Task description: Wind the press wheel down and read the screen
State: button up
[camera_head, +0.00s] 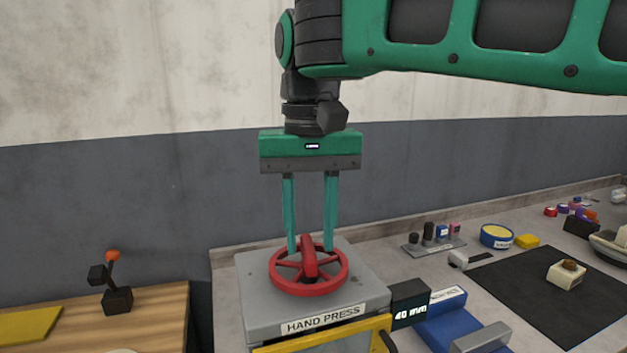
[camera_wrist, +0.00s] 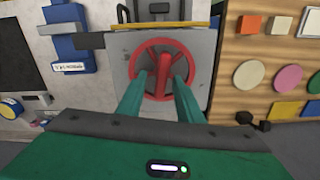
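The red press wheel (camera_head: 328,285) lies flat on top of the grey hand press (camera_head: 258,300), with a raised red crossbar (camera_head: 309,258) over its middle. My gripper (camera_head: 310,248) points straight down over the wheel. Its two teal fingers stand apart, one on each side of the crossbar, with a visible gap to it in the head view. In the wrist view the fingertips (camera_wrist: 165,78) straddle the bar of the red wheel (camera_wrist: 137,62); contact cannot be told there. The small dark screen (camera_head: 411,310) at the press's right reads "40 mm".
A yellow bar (camera_head: 320,336) and dark handle are at the press front. A blue block (camera_head: 440,325) stands to the right. A black mat (camera_head: 510,290) with a small cream block lies farther right.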

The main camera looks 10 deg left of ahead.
aim_at(312, 242)
notch_tip(312, 242, up, 9)
jog(key=shift+w, duration=0.2)
dwell(0.5)
jog(key=w+d+f+m, duration=0.2)
jog(key=w+d+f, duration=0.15)
jog(key=d, duration=0.55)
jog(key=w+d+f+m, duration=0.1)
jog(key=w+d+f, duration=0.3)
jog(key=d, duration=0.5)
jog(key=d+f+m, duration=0.1)
jog(key=d+f, duration=0.2)
jog(key=d, duration=0.5)
jog(key=d+f+m, duration=0.1)
jog(key=d+f, duration=0.1)
jog(key=d, duration=0.6)
jog(key=s+d+f+m, duration=0.3)
jog(key=s+d+f, duration=0.5)
jog(key=d, duration=0.3)
jog(key=s+d+f+m, duration=0.1)
jog(key=s+d+f, duration=0.2)
jog(key=s+f, duration=0.2)
jog(key=s+d+f+m, duration=0.1)
jog(key=s+d+f, duration=0.2)
jog(key=s, duration=0.6)
notch_tip(312, 242, down, 2)
jog(key=shift+d+f+m, duration=0.1)
jog(key=shift+d+m, duration=0.15)
jog(key=shift+m, duration=0.05)
